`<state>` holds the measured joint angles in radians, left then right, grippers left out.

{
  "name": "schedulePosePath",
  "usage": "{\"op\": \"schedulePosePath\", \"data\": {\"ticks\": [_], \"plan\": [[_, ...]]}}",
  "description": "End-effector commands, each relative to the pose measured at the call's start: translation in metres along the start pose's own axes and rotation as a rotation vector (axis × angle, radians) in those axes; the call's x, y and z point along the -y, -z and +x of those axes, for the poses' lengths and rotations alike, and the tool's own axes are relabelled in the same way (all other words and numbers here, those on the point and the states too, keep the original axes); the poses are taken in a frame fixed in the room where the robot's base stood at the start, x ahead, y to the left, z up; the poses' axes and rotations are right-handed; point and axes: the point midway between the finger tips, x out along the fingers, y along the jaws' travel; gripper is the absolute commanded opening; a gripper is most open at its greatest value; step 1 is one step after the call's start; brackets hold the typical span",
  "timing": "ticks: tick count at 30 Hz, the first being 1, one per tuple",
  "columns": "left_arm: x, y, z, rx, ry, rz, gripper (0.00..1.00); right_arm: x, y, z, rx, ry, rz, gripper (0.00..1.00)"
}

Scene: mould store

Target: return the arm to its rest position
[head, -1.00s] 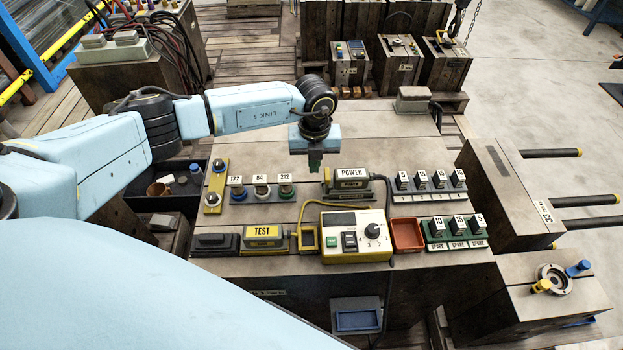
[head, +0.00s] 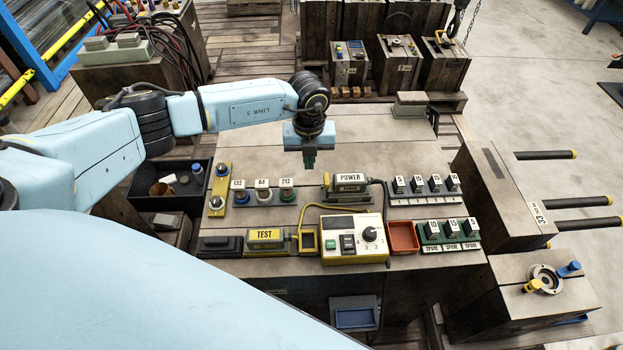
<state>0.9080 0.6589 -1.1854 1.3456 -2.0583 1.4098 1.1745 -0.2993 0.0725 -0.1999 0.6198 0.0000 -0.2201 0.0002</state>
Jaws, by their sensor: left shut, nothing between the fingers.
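My left arm comes in from the left and reaches over the wooden bench (head: 390,140). My left gripper (head: 309,163) points down above the bench, behind the box labelled POWER (head: 348,183). It is shut and holds nothing. A gap shows between it and the row of labelled sockets (head: 262,194) to its left. My right gripper is not in the view.
A yellow-framed tester (head: 352,240) with a knob, a TEST block (head: 264,238) and an empty red tray (head: 403,237) stand along the front. Small numbered blocks (head: 427,184) sit at the right. A dark bin (head: 163,190) is beside the bench. The bench's back is mostly clear.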

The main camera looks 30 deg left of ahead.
Motion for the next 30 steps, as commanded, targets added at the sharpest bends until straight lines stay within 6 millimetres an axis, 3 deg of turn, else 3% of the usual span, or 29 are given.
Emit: {"op": "schedulePosePath", "data": {"ticks": [14, 30], "plan": [[0.0, 0.0, -0.04, 0.0, 0.0, -0.001, 0.0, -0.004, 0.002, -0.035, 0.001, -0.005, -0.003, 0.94], [0.0, 0.0, -0.04, 0.0, 0.0, 0.0, 0.0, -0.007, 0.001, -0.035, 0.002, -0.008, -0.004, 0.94]]}}
